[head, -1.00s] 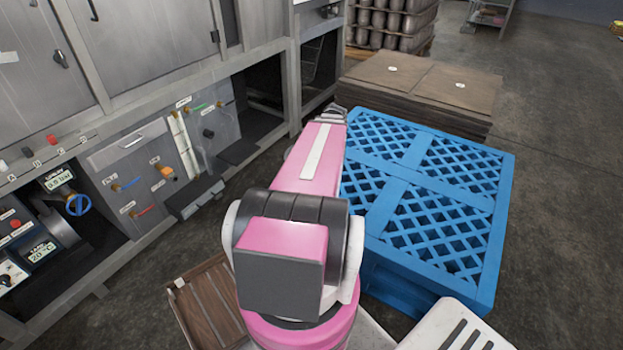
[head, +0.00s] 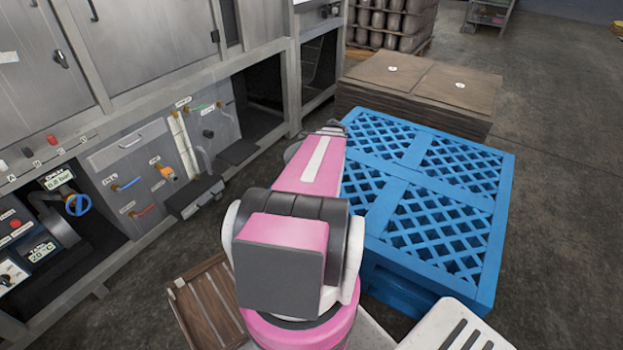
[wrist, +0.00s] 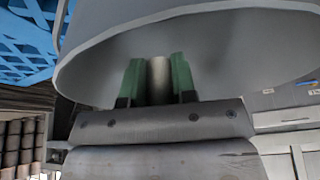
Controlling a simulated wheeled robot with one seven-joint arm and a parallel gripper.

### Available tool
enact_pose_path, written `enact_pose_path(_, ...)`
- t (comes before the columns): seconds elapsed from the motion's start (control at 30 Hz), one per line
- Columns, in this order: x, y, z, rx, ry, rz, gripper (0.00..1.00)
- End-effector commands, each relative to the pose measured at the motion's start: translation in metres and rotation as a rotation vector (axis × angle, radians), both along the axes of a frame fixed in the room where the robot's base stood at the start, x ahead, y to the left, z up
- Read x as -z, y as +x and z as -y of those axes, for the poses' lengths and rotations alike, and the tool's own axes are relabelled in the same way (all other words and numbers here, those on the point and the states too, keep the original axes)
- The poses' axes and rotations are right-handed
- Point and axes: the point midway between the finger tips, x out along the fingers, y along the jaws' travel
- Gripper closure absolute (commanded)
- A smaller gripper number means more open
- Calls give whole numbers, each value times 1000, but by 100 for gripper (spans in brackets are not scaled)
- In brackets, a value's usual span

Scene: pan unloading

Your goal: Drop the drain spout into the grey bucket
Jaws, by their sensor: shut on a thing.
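In the wrist view my gripper (wrist: 158,75) has green fingers shut on a pale, round-sided piece, which I take to be the drain spout (wrist: 159,80). Only a short part of the spout shows; the rest is hidden. A large grey curved wall with a rounded rim, which looks like the grey bucket (wrist: 240,40), fills the picture beyond the fingers. The fingertips and the spout overlap it; I cannot tell whether they are inside its rim or touching it. In the head view my pink arm hides the fingers and spout.
A blue lattice pallet (head: 470,205) stands right of my arm. A grey machine (head: 130,160) with valves and gauges lines the left. Open floor lies far right.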

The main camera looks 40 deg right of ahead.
Motion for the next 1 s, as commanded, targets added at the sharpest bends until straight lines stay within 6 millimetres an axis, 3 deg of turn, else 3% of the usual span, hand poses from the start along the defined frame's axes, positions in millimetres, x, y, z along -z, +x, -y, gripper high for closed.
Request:
enact_pose_path(0.07, 0, 0, 0, 0, 0, 0, 100)
enact_pose_path(0.1, 0, 0, 0, 0, 0, 0, 68)
enact_pose_path(0.17, 0, 0, 0, 0, 0, 0, 49)
enact_pose_path(0.2, 0, 0, 0, 0, 0, 0, 45)
enact_pose_path(0.57, -5, -2, 0, 0, -1, 0, 45)
enact_pose_path(1.0, -67, -28, 4, 1, -2, 0, 45)
